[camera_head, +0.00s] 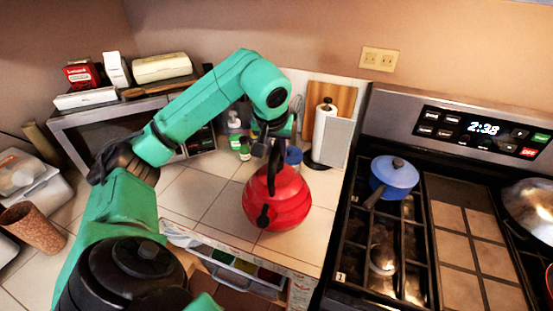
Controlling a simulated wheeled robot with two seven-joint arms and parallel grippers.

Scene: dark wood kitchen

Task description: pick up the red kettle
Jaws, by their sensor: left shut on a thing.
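The red kettle (285,204) is upright over the white tiled counter near its front edge, left of the stove. It has a dark handle on top and a dark spout facing me. My green left arm comes in from the left and reaches over to it. My left gripper (277,150) is at the kettle's top handle and is shut on it. The fingertips are partly hidden against the dark handle. I cannot tell whether the kettle's base touches the counter. My right gripper is not in view.
A blue pot (395,176) stands on the stove (472,240) to the right. A paper towel roll (326,135), a cutting board (345,100) and small bottles (244,150) stand behind the kettle. A microwave (85,125) with boxes on top is at the back left. Bare tiles lie left of the kettle.

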